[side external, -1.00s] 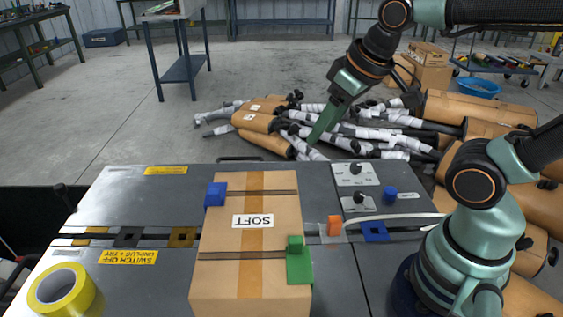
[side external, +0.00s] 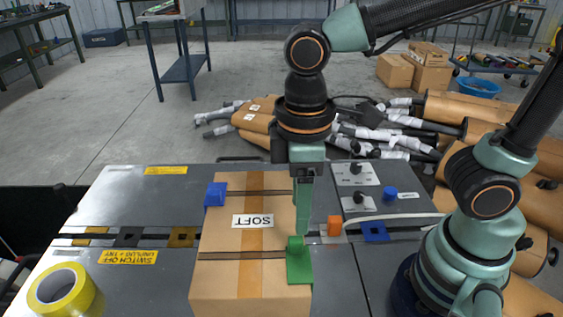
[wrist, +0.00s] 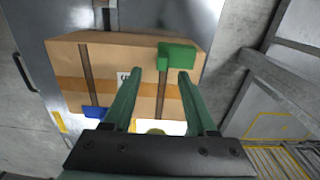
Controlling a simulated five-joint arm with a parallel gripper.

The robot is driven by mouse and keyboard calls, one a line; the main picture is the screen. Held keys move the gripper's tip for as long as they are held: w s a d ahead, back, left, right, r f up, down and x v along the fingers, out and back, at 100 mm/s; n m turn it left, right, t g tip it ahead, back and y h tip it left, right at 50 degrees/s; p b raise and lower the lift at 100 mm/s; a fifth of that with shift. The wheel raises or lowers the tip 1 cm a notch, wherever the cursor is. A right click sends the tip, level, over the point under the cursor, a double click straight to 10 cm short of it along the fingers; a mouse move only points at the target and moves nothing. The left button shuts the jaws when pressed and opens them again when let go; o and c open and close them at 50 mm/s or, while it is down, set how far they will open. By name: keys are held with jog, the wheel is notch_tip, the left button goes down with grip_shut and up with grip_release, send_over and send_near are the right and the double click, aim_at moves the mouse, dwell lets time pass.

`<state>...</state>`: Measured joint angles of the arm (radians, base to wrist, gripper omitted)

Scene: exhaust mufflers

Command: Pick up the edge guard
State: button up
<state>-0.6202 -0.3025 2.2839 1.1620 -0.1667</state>
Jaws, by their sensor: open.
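A green edge guard (side external: 299,264) sits on the right edge of a cardboard box (side external: 222,268) marked SOFT, by a dark strap. A blue edge guard (side external: 215,194) sits on the box's far left edge. My gripper (side external: 303,232) points down at the green guard, its fingertips at or just above the guard's raised part; contact cannot be told. In the wrist view the fingers (wrist: 160,73) are apart and empty, with the green guard (wrist: 176,55) just beyond their tips. The blue guard (wrist: 96,112) shows in the wrist view, partly behind the left finger.
The box stands on a grey bench top (side external: 130,205). Yellow tape (side external: 62,291) lies at front left. An orange block (side external: 334,226), a blue square (side external: 375,231) and control plates (side external: 356,174) lie right of the box. Wrapped mufflers (side external: 500,120) are piled behind.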

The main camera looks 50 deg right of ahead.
aim_at(298, 239)
jog(key=shift+s+a+f, duration=0.1)
jog(key=shift+f, duration=1.45)
jog(key=shift+s+a+f, duration=0.1)
jog(key=shift+f, duration=1.45)
jog(key=shift+w, duration=0.1)
grip_shut()
